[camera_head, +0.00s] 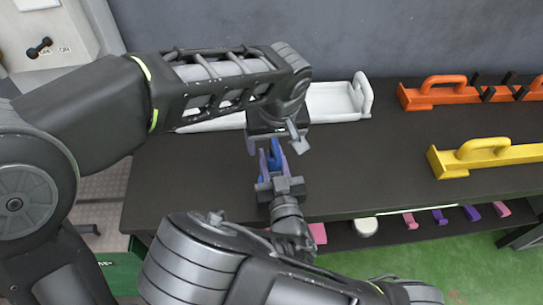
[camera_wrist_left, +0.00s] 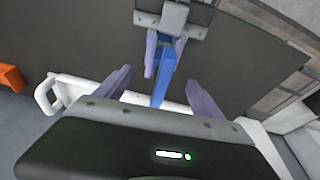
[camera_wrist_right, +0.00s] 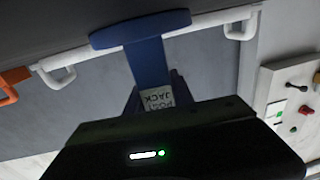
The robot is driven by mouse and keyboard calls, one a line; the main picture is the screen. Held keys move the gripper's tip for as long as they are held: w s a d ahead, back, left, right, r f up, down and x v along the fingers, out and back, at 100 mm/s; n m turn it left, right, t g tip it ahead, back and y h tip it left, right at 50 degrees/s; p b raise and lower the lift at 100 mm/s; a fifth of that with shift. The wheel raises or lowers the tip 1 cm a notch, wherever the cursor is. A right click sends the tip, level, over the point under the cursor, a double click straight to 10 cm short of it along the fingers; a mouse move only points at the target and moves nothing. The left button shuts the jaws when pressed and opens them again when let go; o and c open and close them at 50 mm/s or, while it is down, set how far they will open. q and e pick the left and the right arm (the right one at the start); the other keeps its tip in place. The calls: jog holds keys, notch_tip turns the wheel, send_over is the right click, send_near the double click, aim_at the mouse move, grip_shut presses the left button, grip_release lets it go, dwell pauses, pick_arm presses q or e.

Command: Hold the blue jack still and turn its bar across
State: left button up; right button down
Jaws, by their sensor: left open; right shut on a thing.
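The blue jack (camera_head: 272,163) shows between my two grippers over the dark table, partly hidden by them. In the right wrist view its post (camera_wrist_right: 148,63) carries a white label reading "POST JACK" and a dark blue bar (camera_wrist_right: 140,28) lies crosswise at the post's end. My right gripper (camera_wrist_right: 157,92) is shut on the post near the label. My left gripper (camera_head: 277,148) is open above the jack, facing down. In the left wrist view the jack (camera_wrist_left: 163,75) shows between the open left fingers, apart from both; the right gripper (camera_wrist_left: 168,42) holds it beyond.
A white tray (camera_head: 335,101) with a handle lies behind the grippers. An orange handled piece (camera_head: 432,92) and a yellow one (camera_head: 490,155) lie to the right. Several pink and purple pieces sit on the lower shelf. The dark table (camera_head: 380,165) is bare right of the grippers.

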pick_arm(q)
jog(key=shift+o, duration=1.1)
jog(key=shift+w+r+v, duration=0.1)
jog(key=shift+w+v, duration=0.2)
jog(key=shift+v, duration=1)
jog(key=shift+w+r+v, duration=0.1)
jog(key=shift+w+v, duration=0.25)
jog(key=shift+v, duration=0.95)
jog(key=shift+w+r+v, duration=0.1)
jog(key=shift+w+v, duration=0.2)
jog(key=shift+v, duration=1)
jog(key=shift+f, duration=0.1)
pick_arm(e)
jog(key=c, duration=1)
grip_release()
